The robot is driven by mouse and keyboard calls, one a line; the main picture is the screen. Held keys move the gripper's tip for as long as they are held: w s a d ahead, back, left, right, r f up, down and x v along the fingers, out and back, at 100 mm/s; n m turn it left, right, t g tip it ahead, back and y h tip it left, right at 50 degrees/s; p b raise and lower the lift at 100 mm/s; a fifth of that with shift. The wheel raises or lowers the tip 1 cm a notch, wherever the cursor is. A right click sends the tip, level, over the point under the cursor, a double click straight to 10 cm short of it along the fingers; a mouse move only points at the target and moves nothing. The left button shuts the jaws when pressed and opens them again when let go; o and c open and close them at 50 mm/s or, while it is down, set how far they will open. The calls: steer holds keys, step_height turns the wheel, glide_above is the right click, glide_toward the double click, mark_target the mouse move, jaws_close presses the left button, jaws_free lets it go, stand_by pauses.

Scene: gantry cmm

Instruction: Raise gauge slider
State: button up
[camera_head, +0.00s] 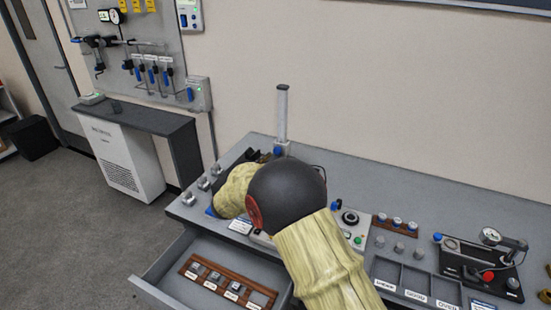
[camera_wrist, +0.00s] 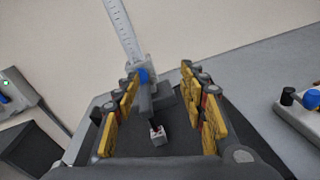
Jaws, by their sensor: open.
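A height gauge stands on the bench, with an upright scale column (camera_head: 282,115) that also shows in the wrist view (camera_wrist: 122,30). Its slider carries a blue part (camera_head: 278,151), which shows in the wrist view (camera_wrist: 144,76) low on the column. A dark arm of the slider (camera_wrist: 147,98) points toward me. My gripper (camera_wrist: 160,85) is open, with yellow finger pads to the left and right of the slider in the picture. I cannot tell whether a pad touches it. Below the slider arm is a small light block (camera_wrist: 157,136). In the head view my arm hides most of the gripper and gauge base.
An open drawer (camera_head: 160,289) holds a wooden rack of labelled blocks (camera_head: 227,284). Small metal cylinders (camera_head: 203,183) stand at the bench's left end. To the right are labelled bins (camera_head: 416,281) and a dial gauge stand (camera_head: 490,236). Blank wall rises behind the column.

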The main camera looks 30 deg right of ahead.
mark_target(276, 152)
steer(key=w+d+f+b, duration=0.1)
steer(key=w, duration=0.1)
steer(key=w+d+n+t, duration=0.1)
steer(key=w+d, duration=0.1)
steer(key=w, duration=0.1)
steer(key=w+d+f+n+b, duration=0.1)
steer(key=w, duration=0.2)
steer(key=shift+w+d+f+t+b, duration=0.15)
steer(key=shift+d+f+t+b, duration=0.15)
steer(key=shift+d+f, duration=0.1)
jaws_close()
stand_by(0.3)
stand_by(0.4)
